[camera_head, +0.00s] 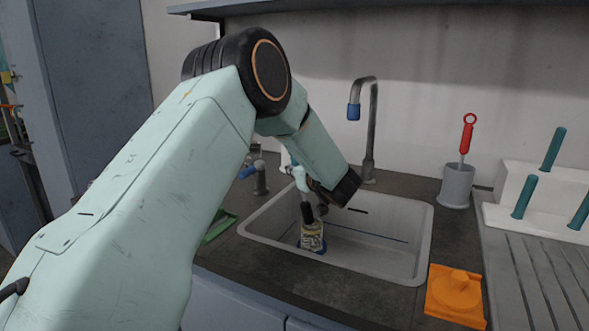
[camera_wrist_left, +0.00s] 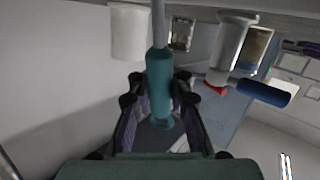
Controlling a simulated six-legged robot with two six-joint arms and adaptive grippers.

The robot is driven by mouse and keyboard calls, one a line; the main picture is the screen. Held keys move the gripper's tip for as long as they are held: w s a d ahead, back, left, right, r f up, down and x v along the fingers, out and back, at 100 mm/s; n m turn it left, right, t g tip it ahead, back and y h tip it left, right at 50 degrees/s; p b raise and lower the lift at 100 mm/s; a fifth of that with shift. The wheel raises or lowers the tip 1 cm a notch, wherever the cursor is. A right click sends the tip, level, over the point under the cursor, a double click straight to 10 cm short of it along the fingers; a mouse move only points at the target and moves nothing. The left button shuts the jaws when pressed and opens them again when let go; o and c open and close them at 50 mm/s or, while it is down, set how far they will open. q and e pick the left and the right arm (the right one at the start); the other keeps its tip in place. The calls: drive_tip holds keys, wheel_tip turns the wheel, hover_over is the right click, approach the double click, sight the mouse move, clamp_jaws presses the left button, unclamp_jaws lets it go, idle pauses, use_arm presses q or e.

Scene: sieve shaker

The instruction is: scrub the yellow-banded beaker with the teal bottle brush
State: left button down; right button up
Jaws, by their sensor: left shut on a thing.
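My left gripper (camera_wrist_left: 160,98) is shut on the handle of the teal bottle brush (camera_wrist_left: 159,72); its fingers lie on both sides of the handle. In the head view the brush (camera_head: 307,212) hangs nearly upright over the sink, dark bristles down. The beaker (camera_head: 312,239), with a yellowish band and a blue lower edge, stands in the left part of the sink. The bristles' lower end meets the beaker's mouth; how far inside it reaches, I cannot tell. My left forearm hides part of the scene, and the fingers are mostly hidden in the head view. My right gripper is out of view.
The sink (camera_head: 427,235) has a tall tap (camera_head: 372,125) behind it and a blue-handled valve (camera_head: 260,178) at back left. A grey holder (camera_head: 456,186) with a red-handled brush (camera_head: 466,138), an orange piece (camera_head: 455,292) and a white peg rack (camera_head: 510,215) stand right.

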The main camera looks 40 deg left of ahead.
sight(303, 193)
use_arm(q)
drive_tip(key=shift+w+d+f+b, duration=0.1)
drive_tip(key=shift+d+f+b, duration=0.15)
drive_tip(key=shift+f+b, duration=0.75)
drive_tip(key=shift+w+d+f+b, duration=0.1)
drive_tip(key=shift+d+f+b, duration=0.1)
drive_tip(key=shift+f+b, duration=0.75)
drive_tip(key=shift+f, duration=0.25)
drive_tip(key=shift+w+d+f, duration=0.1)
drive_tip(key=shift+d+f, duration=0.05)
drive_tip(key=shift+f, duration=0.45)
drive_tip(key=shift+d+f, duration=0.15)
drive_tip(key=shift+f, duration=0.45)
drive_tip(key=shift+r, duration=0.15)
